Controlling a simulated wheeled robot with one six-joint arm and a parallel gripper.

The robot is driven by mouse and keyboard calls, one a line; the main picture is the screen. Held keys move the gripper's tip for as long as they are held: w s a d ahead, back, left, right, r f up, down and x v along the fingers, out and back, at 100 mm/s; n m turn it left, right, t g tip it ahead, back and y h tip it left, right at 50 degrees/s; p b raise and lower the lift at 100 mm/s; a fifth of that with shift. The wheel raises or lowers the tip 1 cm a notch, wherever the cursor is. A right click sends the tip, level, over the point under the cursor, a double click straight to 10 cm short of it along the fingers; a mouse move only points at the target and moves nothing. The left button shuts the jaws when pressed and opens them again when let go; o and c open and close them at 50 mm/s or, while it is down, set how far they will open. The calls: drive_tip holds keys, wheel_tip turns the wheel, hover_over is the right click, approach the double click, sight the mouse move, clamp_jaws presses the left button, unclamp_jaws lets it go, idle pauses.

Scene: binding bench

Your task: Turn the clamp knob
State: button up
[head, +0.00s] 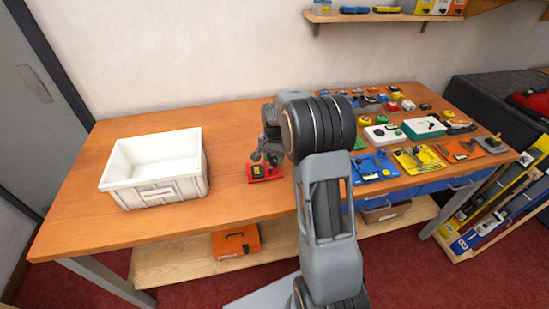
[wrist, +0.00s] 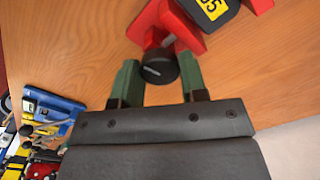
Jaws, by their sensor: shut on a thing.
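The clamp is a red device with a black block labelled in yellow. It sits on the wooden bench in the head view (head: 264,173) and at the top of the wrist view (wrist: 184,30). Its black clamp knob (wrist: 159,71) has a pale line across its face, slanting slightly. My gripper (wrist: 158,60) has its two green fingers on either side of the knob, shut on it. In the head view my gripper (head: 262,155) reaches down at the clamp from above, and the knob cannot be made out there.
A white crate (head: 158,195), empty inside, stands on the bench left of the clamp. Many small tools and coloured boxes (head: 420,158) cover the bench's right part. A wall shelf (head: 385,18) is behind. The bench (head: 232,130) is bare between crate and clamp.

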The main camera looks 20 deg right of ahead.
sight(274, 159)
drive_tip(key=n, duration=0.4)
drive_tip(key=shift+n, duration=0.3)
drive_tip(key=n, duration=0.3)
drive_tip(key=shift+n, duration=0.4)
drive_tip(key=n, duration=0.4)
drive_tip(key=shift+n+b, duration=0.3)
drive_tip(key=shift+n, duration=1.5)
drive_tip(key=o, duration=0.9)
wheel_tip(274, 159, up, 14)
drive_tip(key=shift+f, duration=0.1)
